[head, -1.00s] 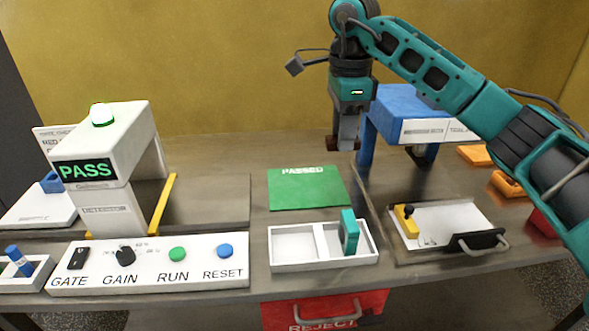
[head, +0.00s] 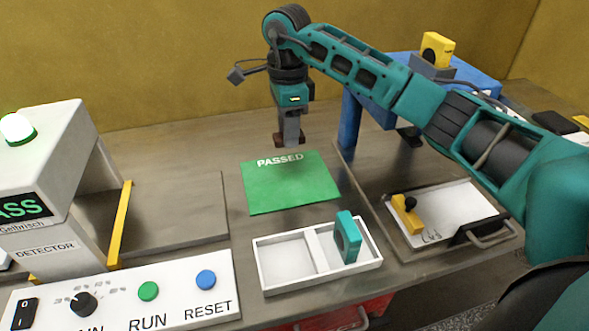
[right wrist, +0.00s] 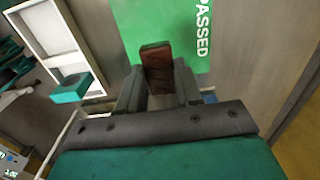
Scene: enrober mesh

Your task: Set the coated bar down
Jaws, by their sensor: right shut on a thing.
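My right gripper (head: 289,140) is shut on the coated bar (right wrist: 157,68), a dark brown block, which also shows in the head view (head: 280,140) below the fingers. The gripper points down and holds the bar above or just behind the far edge of the green PASSED mat (head: 290,190). In the right wrist view the bar overlaps the green mat (right wrist: 140,25); I cannot tell the exact height. The mat looks empty. My left gripper is not in view.
A white two-part tray (head: 285,265) holds a teal block (head: 347,237) in its right compartment. The detector (head: 50,185) and button panel (head: 120,292) stand left. A blue stand (head: 350,120) and a white plate with a yellow piece (head: 407,214) are right.

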